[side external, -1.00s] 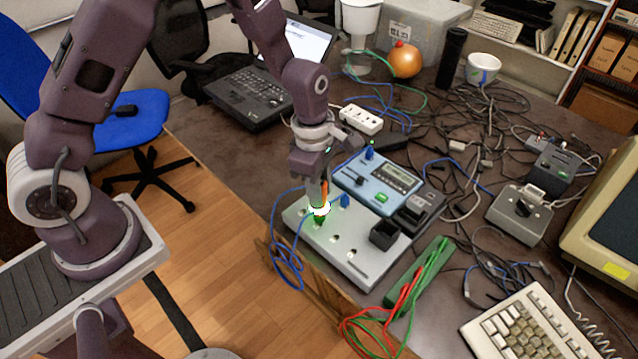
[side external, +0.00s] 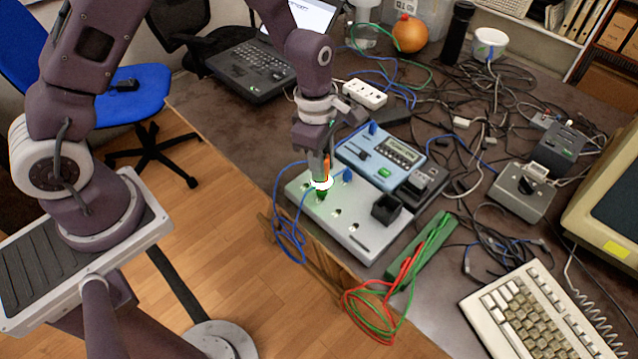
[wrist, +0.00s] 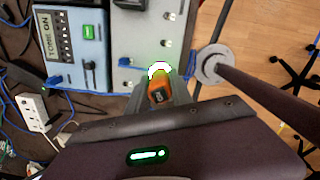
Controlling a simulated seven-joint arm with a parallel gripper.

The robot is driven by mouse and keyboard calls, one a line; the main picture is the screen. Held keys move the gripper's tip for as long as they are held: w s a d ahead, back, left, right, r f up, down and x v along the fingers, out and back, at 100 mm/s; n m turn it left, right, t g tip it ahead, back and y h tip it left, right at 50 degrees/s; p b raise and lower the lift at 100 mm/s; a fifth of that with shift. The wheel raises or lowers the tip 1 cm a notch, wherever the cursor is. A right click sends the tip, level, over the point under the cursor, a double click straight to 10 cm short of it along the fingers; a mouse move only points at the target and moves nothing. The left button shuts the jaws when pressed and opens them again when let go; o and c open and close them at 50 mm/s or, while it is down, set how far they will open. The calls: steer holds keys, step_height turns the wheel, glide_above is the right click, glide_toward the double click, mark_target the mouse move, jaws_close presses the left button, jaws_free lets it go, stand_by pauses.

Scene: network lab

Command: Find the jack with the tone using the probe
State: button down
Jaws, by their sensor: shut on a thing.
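My gripper (side external: 321,170) is shut on the orange probe (side external: 327,168), which points down at the grey jack panel (side external: 350,240). The probe has a bright white ring with green at its lower end, close above a jack near the panel's left end. I cannot tell whether the tip touches that jack. In the wrist view the orange probe (wrist: 160,92) sits between the fingers, with green light on the panel (wrist: 140,35) beside it. Several jacks show on the panel, and a blue plug (side external: 347,175) sits at its back edge. The blue tone box (side external: 380,158) stands behind; its label reads "TONE ON" in the wrist view.
A black open holder (side external: 387,209) stands on the panel's right part. A green block (side external: 422,252) with red and green leads lies to the right. Blue cable loops hang over the table's front edge. A keyboard (side external: 535,315) and many loose cables fill the right side.

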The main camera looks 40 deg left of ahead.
stand_by(0.3)
steer(key=shift+r, duration=1.75)
steer(key=d+f, duration=0.3)
steer(key=d, duration=0.2)
steer(key=shift+f, duration=0.3)
steer(key=shift+r, duration=0.15)
